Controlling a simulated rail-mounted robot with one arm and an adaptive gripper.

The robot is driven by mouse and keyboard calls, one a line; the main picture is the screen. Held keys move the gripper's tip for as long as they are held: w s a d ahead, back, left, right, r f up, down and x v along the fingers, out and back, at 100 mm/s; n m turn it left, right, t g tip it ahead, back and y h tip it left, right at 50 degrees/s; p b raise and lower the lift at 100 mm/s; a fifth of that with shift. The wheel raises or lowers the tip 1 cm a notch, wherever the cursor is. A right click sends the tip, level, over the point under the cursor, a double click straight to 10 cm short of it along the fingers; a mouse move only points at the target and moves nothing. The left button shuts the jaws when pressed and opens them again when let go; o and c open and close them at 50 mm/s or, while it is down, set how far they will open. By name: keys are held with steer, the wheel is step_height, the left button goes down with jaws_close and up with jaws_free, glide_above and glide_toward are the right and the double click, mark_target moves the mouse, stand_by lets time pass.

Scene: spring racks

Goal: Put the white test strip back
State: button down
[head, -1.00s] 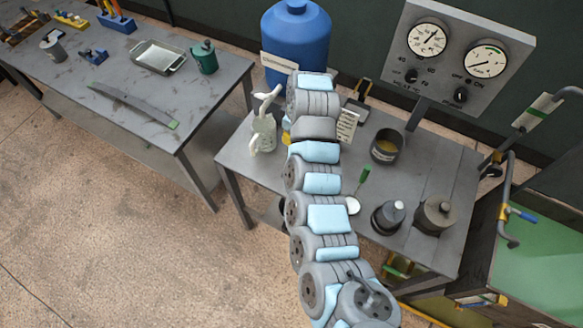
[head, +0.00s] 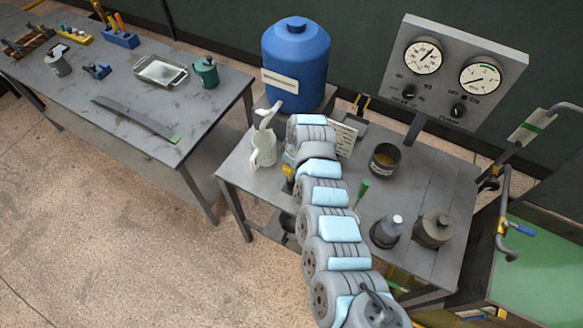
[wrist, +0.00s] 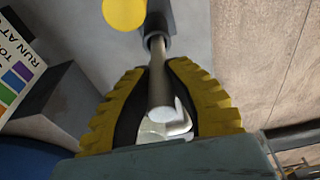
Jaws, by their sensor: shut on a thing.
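My gripper (head: 288,172) is at the end of the arm, low over the left part of the near table and just right of the white bottle (head: 264,148). In the wrist view, its yellow ridged fingers (wrist: 159,72) are closed around a pale grey rod (wrist: 160,92). The rod's round end points back toward the camera, and its other end meets a darker collared cylinder (wrist: 156,28). I cannot tell for sure whether this rod is the white test strip. A white curved thing (wrist: 172,128) shows behind the rod, between the fingers.
A sign with coloured squares (wrist: 15,75) stands close on the left in the wrist view. A yellow round thing (wrist: 125,12) is near the fingertips. The blue drum (head: 296,55) stands behind. A dark cup (head: 385,160), dark containers (head: 433,228) and gauge panel (head: 455,75) are to the right.

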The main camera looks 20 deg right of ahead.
steer(key=shift+f, duration=0.6)
steer(key=c, duration=1.1)
jaws_free()
steer(key=shift+d+r, duration=0.15)
steer(key=shift+r, duration=0.95)
step_height(320, 180, up, 10)
steer(key=s+d+b, duration=0.1)
steer(key=shift+s+b, duration=0.2)
steer(key=shift+b, duration=0.1)
steer(key=shift+f, duration=0.1)
